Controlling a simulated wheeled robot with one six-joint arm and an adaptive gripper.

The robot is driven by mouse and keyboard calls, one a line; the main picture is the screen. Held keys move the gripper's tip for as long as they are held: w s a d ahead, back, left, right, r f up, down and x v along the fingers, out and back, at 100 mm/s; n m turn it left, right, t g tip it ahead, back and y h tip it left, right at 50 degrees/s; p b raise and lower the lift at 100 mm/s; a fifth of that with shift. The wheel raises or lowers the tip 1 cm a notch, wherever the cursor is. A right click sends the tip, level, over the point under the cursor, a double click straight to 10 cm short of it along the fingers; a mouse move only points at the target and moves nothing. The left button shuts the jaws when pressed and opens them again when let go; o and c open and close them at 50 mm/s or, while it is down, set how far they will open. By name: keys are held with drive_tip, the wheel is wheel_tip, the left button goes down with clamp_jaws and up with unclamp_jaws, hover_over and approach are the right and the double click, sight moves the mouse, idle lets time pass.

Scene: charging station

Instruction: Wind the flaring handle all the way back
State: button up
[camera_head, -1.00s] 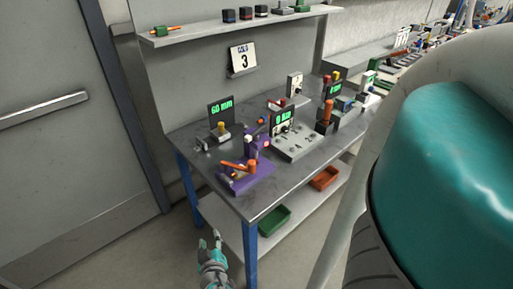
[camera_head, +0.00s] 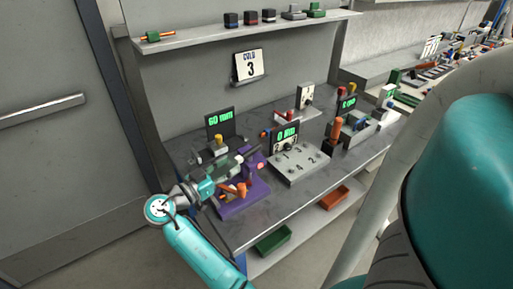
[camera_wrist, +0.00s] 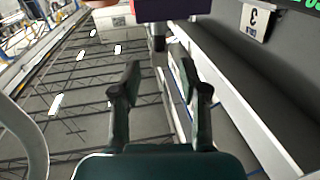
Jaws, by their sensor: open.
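The purple flaring tool (camera_head: 258,190) stands on the front left part of the metal bench, with an orange handle (camera_head: 236,188) low on its near side. A purple upright part rises at its back. My gripper (camera_head: 247,157) is open and empty, level with the tool's upper part, and its dark fingers partly cover the tool. In the wrist view my gripper (camera_wrist: 162,80) shows two spread fingers with nothing between them. A dark purple block (camera_wrist: 165,10) is cut off at the top edge there. I cannot tell whether the fingers touch the tool.
A 60 mm display (camera_head: 220,121) with a small fixture stands behind the tool. A grey numbered panel (camera_head: 300,162) with a display is to the right. Green (camera_head: 272,240) and orange (camera_head: 334,197) trays sit on the lower shelf. The bench's front strip is clear.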

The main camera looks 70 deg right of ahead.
sight(261, 144)
drive_tip(key=x, duration=1)
drive_tip(key=shift+d, duration=0.15)
clamp_jaws()
